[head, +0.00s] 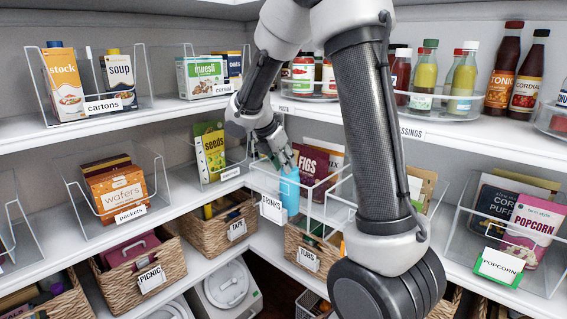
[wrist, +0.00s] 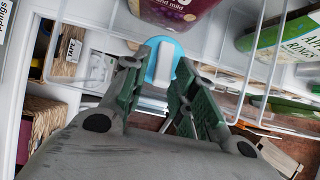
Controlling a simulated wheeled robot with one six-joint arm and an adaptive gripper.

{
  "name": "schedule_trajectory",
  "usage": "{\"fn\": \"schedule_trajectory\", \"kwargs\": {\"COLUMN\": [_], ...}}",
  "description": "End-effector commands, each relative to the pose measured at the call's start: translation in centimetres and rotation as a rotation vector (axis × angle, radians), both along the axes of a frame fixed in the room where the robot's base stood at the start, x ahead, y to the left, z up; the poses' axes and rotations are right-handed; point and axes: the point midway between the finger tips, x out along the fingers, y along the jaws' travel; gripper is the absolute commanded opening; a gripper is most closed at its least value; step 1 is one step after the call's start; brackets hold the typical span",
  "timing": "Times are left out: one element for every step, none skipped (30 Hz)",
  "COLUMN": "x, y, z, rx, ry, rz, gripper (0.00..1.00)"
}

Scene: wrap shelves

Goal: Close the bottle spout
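I cannot tell for sure whether the spout is raised or folded. My gripper (head: 281,160) is just above and beside the bottle's top. In the wrist view my gripper (wrist: 157,72) has its green-padded fingers apart, one on each side below the blue top, with nothing clearly held between them. The bottle's body is hidden there.
A purple FIGS packet (head: 311,165) stands close behind, and a yellow seeds box (head: 210,150) stands to the left. Woven baskets (head: 222,232) sit on the shelf below. The upper shelf (head: 180,107) is overhead.

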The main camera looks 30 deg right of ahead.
Motion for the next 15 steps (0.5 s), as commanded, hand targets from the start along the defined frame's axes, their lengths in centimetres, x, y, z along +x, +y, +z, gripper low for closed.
{"fn": "schedule_trajectory", "kwargs": {"x": [0.0,0.0,0.0,0.0,0.0,0.0,0.0,0.0,0.0,0.0,0.0,-0.1,-0.1,-0.1,-0.3], "y": [0.0,0.0,0.0,0.0,0.0,0.0,0.0,0.0,0.0,0.1,0.1,0.3,0.4,0.7,1.0], "z": [0.0,0.0,0.0,0.0,0.0,0.0,0.0,0.0,0.0,0.1,0.3,0.6,0.9,1.2,1.8], "rx": [0.0,0.0,0.0,0.0,0.0,0.0,0.0,0.0,0.0,0.0,0.0,-0.001,-0.001,-0.001,-0.001], "ry": [0.0,0.0,0.0,0.0,0.0,0.0,0.0,0.0,0.0,0.0,-0.001,-0.001,-0.002,-0.003,-0.004], "rz": [0.0,0.0,0.0,0.0,0.0,0.0,0.0,0.0,0.0,0.0,0.001,0.001,0.002,0.003,0.002], "gripper": [0.38,0.38,0.38,0.38,0.38,0.38,0.38,0.38,0.38,0.38,0.38,0.38,0.38,0.38,0.38]}}
